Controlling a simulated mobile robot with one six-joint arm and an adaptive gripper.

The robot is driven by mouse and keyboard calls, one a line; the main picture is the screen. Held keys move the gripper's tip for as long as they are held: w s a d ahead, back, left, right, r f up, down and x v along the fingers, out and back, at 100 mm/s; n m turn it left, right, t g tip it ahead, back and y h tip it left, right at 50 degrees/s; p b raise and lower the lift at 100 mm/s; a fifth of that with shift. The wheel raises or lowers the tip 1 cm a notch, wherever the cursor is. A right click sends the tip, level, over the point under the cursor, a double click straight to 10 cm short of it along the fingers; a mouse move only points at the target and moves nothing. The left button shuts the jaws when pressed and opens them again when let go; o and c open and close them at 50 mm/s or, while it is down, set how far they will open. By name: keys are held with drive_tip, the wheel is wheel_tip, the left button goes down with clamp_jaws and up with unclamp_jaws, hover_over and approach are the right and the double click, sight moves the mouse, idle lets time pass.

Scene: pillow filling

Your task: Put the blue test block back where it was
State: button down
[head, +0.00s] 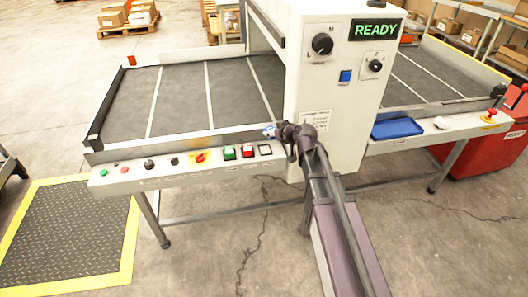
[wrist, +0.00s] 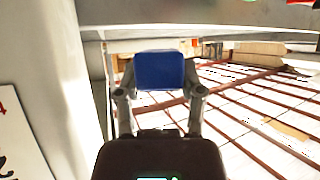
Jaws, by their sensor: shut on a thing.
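The blue test block (wrist: 160,70) is between the two fingers of my gripper (wrist: 160,93) in the wrist view, and the fingers are shut on it. In the head view my gripper (head: 276,131) is just left of the white machine housing (head: 322,95), near the front rail of the left bed. Only a small part of the blue block (head: 268,131) shows there; my gripper and arm hide the rest. A blue tray (head: 396,129) lies on the right-hand front ledge.
The housing has a lit READY sign (head: 376,30). A small white item (head: 441,122) and a red stop button (head: 489,116) are right of the tray. The left bed (head: 180,100) is clear.

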drive_tip(key=s+d+f+b, duration=0.2)
drive_tip(key=s+d+f, duration=0.1)
drive_tip(key=s+d, duration=0.5)
drive_tip(key=shift+s+d+b, duration=0.3)
drive_tip(key=shift+s+d, duration=0.1)
drive_tip(key=shift+d, duration=0.35)
drive_tip(key=shift+w, duration=0.1)
drive_tip(key=b, duration=0.2)
hover_over(266, 151)
drive_tip(key=shift+f, duration=0.7)
drive_tip(key=shift+f+b, duration=1.55)
drive_tip(key=shift+f, duration=0.25)
drive_tip(key=shift+f, duration=0.25)
drive_tip(key=shift+c, duration=1.1)
unclamp_jaws()
